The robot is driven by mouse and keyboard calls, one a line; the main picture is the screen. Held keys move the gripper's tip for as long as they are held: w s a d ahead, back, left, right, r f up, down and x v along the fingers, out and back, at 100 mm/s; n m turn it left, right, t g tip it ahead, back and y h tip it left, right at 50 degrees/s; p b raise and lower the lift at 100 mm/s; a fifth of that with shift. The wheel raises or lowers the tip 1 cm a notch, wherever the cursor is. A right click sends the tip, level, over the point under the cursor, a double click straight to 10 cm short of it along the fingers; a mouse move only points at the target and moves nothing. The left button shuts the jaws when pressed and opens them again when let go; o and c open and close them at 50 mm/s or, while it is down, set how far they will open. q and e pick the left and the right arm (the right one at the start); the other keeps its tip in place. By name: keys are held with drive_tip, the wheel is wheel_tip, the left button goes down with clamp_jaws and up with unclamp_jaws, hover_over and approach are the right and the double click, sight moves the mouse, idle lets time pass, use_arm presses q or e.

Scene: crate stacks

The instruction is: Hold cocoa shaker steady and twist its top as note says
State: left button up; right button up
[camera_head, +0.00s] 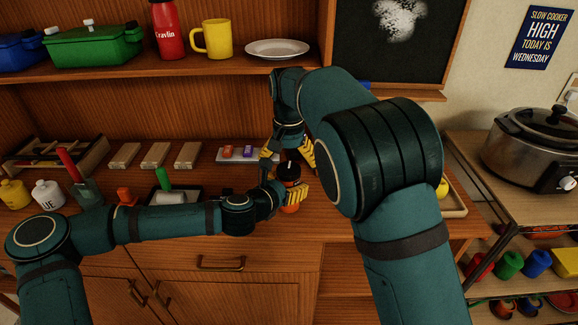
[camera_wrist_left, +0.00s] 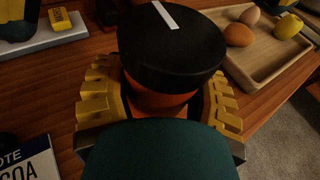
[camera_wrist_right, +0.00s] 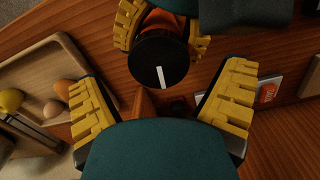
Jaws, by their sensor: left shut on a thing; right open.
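The cocoa shaker (camera_head: 290,208) stands on the wooden counter. It has an orange body and a black round top with a white line, seen closely in the left wrist view (camera_wrist_left: 170,52) and from above in the right wrist view (camera_wrist_right: 158,64). My left gripper (camera_head: 288,194) is shut around the orange body, below the top. My right gripper (camera_head: 287,153) is open above the shaker, its yellow fingers (camera_wrist_right: 160,102) spread apart and clear of the top. A note card (camera_wrist_left: 26,160) shows partly in the left wrist view, ending "OTE" and "COA"; its instruction is not readable.
A wooden tray (camera_wrist_left: 240,68) with eggs and a yellow fruit lies beside the shaker. A grey board (camera_head: 243,155) with small coloured blocks is behind it. A slow cooker (camera_head: 537,150) stands at right. Bottles and wooden blocks (camera_head: 155,155) occupy the left counter.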

sight(289, 167)
wheel_tip(289, 167, up, 10)
drive_tip(key=shift+r, duration=0.15)
idle(0.4)
use_arm(q)
drive_tip(key=o, duration=1.4)
drive_tip(key=shift+c, duration=0.2)
drive_tip(key=shift+s+a, duration=0.1)
